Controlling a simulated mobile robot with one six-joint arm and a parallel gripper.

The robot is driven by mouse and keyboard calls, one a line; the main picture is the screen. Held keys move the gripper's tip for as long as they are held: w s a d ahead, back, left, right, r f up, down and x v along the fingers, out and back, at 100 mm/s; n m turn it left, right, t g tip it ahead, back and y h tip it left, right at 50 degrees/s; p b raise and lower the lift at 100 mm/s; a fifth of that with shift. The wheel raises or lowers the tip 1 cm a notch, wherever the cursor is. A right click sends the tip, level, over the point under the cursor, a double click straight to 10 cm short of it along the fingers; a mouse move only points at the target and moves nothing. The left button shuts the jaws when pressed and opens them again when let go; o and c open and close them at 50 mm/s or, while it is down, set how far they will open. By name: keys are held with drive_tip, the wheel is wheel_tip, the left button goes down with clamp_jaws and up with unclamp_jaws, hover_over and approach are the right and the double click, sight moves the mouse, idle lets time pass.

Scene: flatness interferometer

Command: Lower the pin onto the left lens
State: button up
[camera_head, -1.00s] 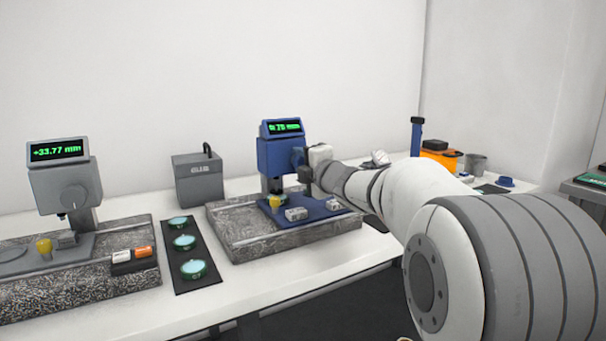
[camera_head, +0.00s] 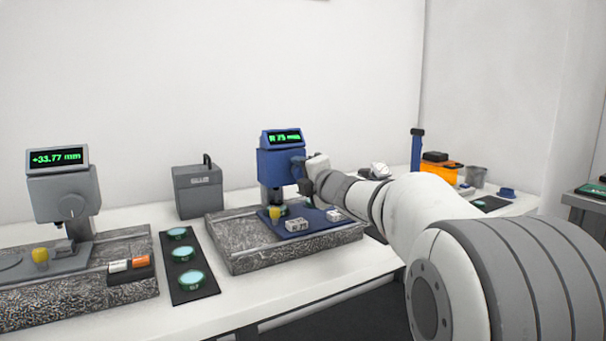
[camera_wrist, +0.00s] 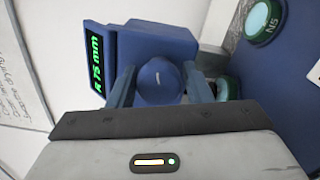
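The blue gauge (camera_head: 279,165) stands on a granite base, with its display facing forward and reading about R 75 mm. A dark spindle (camera_head: 275,193) hangs under its head; I cannot make out its tip. My gripper (camera_head: 303,173) is at the gauge's right side. In the wrist view my gripper (camera_wrist: 160,88) has its fingers on either side of a round blue knob (camera_wrist: 160,82), apparently touching it. A green-rimmed lens (camera_wrist: 228,88) shows partly behind the right finger. Another lens (camera_wrist: 262,20) marked N5 lies on a blue plate at upper right.
A grey gauge (camera_head: 62,190) reading +33.77 mm stands at left. A black mat (camera_head: 205,292) with three green-rimmed lenses lies between the gauges. A grey box (camera_head: 198,191) stands behind. Small labelled blocks (camera_head: 297,225) and a yellow item (camera_head: 274,214) are on the blue base plate.

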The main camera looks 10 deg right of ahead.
drive_tip(key=shift+o, duration=1.3)
drive_tip(key=shift+s, duration=0.1)
drive_tip(key=p+v, duration=0.1)
drive_tip(key=v, duration=0.6)
drive_tip(key=shift+s+d, duration=0.15)
drive_tip(key=shift+s, duration=0.15)
drive_tip(key=shift+r, duration=0.1)
